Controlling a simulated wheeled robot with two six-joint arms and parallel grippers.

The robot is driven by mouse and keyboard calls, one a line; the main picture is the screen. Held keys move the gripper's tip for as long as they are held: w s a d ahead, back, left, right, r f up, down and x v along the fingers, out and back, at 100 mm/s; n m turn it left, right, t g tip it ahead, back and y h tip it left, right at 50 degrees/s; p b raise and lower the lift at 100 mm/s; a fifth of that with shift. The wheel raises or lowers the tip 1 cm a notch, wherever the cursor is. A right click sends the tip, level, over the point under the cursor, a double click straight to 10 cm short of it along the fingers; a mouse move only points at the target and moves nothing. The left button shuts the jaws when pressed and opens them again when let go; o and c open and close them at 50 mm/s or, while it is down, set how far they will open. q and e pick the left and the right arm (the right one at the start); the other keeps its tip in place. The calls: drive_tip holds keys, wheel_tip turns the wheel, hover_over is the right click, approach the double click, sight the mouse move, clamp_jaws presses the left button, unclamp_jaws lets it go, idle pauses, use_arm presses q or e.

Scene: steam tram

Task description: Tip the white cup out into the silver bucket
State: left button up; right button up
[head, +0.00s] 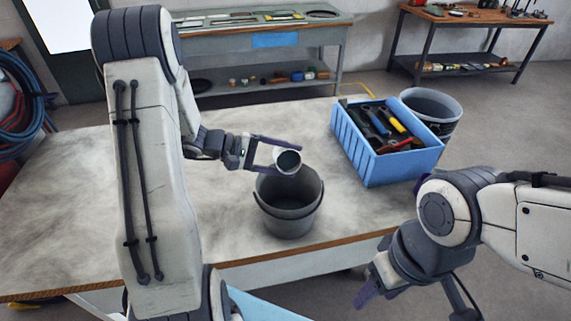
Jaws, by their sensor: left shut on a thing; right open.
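My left gripper (264,153) is shut on the white cup (287,161), one finger on either side of it. The cup is held at the rim of the silver bucket (287,219), over its back part. The cup is tilted, with its dark mouth turned towards the camera; I cannot tell what is in it. The bucket stands upright on the table, and its visible inside looks dark grey and empty. My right gripper (370,292) is open and empty at the bottom, in front of the table edge, partly hidden by its own arm.
A blue crate (400,163) of hand tools stands on the table (75,215) to the right of the bucket. A grey bin (436,100) stands behind the crate. The table left of my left arm is clear. Workbenches (225,34) stand along the back wall.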

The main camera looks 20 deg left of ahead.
use_arm(q)
drive_tip(key=shift+s+d+r+m+t+y+b, duration=0.1)
drive_tip(key=shift+s+d+m+t+y+b, duration=0.15)
drive_tip(key=shift+m+b, duration=0.75)
drive_tip(key=shift+s+r+m+t+y+b, duration=0.1)
drive_tip(key=shift+m+t+y+b, duration=0.2)
drive_tip(key=shift+b, duration=1.45)
drive_tip(key=shift+s+d+m+t+y+b, duration=0.2)
drive_tip(key=shift+m+t+b, duration=0.25)
drive_tip(key=shift+b, duration=0.95)
drive_tip(key=shift+s+r+m+b, duration=0.15)
drive_tip(key=shift+m+b, duration=0.2)
drive_tip(key=shift+b, duration=0.45)
drive_tip(key=shift+r, duration=0.15)
